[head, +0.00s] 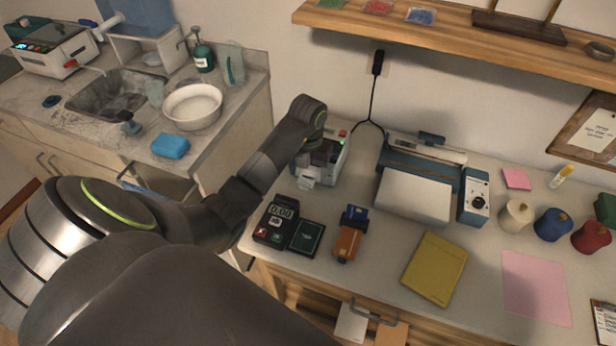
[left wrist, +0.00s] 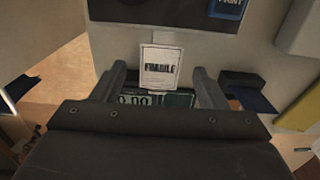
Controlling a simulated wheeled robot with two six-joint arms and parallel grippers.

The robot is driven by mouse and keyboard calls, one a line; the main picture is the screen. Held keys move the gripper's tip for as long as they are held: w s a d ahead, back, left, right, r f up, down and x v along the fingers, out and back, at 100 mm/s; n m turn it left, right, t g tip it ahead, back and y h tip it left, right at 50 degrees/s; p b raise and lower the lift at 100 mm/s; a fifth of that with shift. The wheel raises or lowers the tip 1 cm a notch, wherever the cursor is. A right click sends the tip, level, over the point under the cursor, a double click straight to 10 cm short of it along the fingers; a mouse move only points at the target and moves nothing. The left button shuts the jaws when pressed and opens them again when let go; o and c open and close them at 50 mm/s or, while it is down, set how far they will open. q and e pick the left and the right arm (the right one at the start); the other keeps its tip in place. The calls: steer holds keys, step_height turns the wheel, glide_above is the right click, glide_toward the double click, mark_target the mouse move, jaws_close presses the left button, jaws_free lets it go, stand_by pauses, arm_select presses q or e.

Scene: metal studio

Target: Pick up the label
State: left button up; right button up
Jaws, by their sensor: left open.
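The label (left wrist: 160,68) is a small white slip printed "FRAGILE" in the left wrist view. It sticks out from the front of the pale label printer (left wrist: 190,52). The printer also shows in the head view (head: 334,160), at the left end of the workbench, partly hidden by my left arm. My left gripper (left wrist: 163,78) is open, with one finger on each side of the label and a gap on both sides. In the head view my left wrist reaches over the printer, and the fingertips are hard to make out. My right gripper is in neither view.
A laminator-like machine (head: 415,196) is to the right. A wooden shelf (head: 450,35) runs above.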

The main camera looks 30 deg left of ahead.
arm_select(q)
steer(key=shift+f, duration=0.2)
stand_by(0.4)
steer(key=c, duration=1.1)
